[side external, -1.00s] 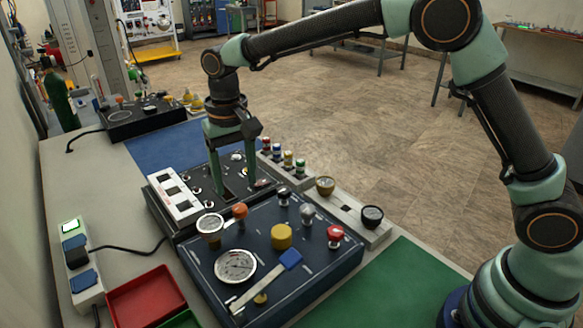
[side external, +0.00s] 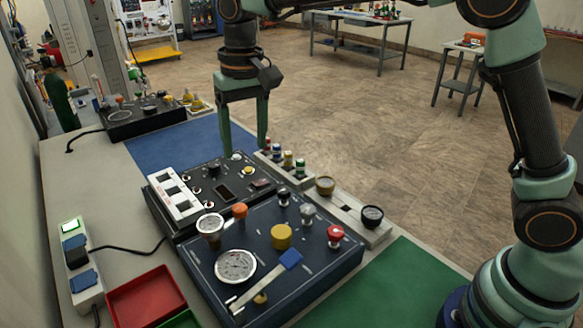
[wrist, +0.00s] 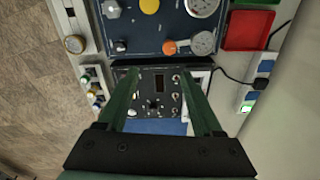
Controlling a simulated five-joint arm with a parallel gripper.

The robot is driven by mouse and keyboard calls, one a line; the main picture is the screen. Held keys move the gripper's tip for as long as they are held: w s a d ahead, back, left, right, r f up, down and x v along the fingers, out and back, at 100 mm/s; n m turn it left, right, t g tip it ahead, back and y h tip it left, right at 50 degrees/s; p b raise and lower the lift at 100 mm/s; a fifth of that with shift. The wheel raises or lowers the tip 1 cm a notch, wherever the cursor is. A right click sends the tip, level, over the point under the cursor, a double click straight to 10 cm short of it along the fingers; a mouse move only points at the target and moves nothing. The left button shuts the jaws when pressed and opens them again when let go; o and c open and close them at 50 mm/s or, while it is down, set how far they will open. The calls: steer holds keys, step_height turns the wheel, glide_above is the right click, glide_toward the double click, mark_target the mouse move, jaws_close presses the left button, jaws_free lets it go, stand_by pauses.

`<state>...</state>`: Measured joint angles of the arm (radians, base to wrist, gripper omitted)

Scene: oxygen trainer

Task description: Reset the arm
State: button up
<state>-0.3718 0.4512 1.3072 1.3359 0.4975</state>
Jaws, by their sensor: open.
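My gripper (side external: 244,150) is open and empty, with its two green fingers spread and pointing down. In the side external view it hangs above the back part of the dark control box (side external: 250,205), which has white switches, a small display and knobs. In the wrist view my gripper (wrist: 165,95) shows its fingers on either side of the same box (wrist: 150,82).
A strip with several small coloured knobs (side external: 288,160) runs along the right of the boxes. A red tray (side external: 147,297) and a power strip (side external: 80,262) lie at the left. A blue mat (side external: 160,148) and a green mat (side external: 385,290) are bare. Another dark box (side external: 145,117) stands far back.

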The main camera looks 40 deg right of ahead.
steer(key=s+d+r+t, duration=0.1)
steer(key=s+d+r, duration=0.15)
steer(key=d, duration=0.25)
steer(key=s+d+r+t, duration=0.1)
steer(key=s+d+r, duration=0.1)
steer(key=s+d, duration=0.25)
steer(key=s+d+f+n+t, duration=0.1)
steer(key=s+d+f+t, duration=0.2)
steer(key=s+d, duration=0.5)
steer(key=shift+s+f, duration=0.25)
steer(key=shift+s, duration=0.6)
steer(key=shift+o, duration=0.3)
